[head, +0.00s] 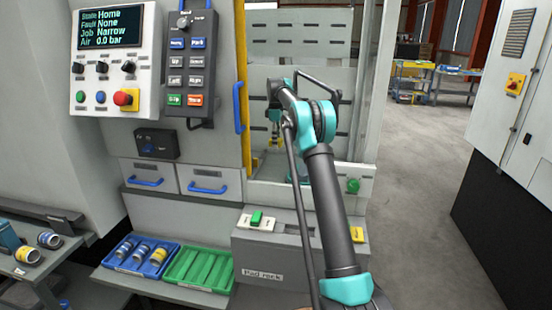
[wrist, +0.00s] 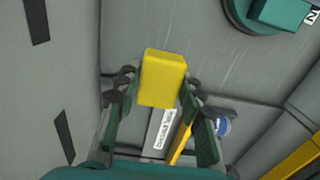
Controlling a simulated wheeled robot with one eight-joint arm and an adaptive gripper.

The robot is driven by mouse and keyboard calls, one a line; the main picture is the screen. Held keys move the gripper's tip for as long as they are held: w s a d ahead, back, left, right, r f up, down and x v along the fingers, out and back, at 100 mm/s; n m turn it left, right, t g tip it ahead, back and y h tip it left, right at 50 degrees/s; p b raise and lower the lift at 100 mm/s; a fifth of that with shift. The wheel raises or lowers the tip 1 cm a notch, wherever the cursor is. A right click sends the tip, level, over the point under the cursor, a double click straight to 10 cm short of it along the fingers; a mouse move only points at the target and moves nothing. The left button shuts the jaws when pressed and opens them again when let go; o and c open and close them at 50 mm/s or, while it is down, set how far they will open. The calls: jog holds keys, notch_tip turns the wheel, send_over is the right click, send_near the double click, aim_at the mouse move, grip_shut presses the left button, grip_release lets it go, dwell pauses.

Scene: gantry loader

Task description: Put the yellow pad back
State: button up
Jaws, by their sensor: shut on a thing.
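The yellow pad (wrist: 162,78) is a small block held between the two fingers of my gripper (wrist: 160,95) in the wrist view. The fingers touch its sides and its front end stands clear of them. In the head view my arm reaches into the opening of the loader, and my gripper (head: 274,130) is small there and partly behind the frame. The pad rack (head: 262,273) is a grey box with a printed label, low in front of the loader. A green pad (head: 257,218) sits on its top left. A yellow piece (head: 357,235) shows at its right end, partly behind my arm.
A blue tray (head: 125,268) with several cylinders and a green tray (head: 185,285) stand left of the rack. The control panel (head: 112,60) and yellow door edge (head: 241,80) are left of the opening. A teal round part (wrist: 265,15) lies ahead.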

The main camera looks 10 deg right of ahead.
aim_at(276, 163)
jog(key=shift+f, duration=4.35)
jog(key=o, duration=1.1)
jog(key=shift+f, duration=0.15)
notch_tip(276, 163, up, 12)
jog(key=shift+r, duration=0.2)
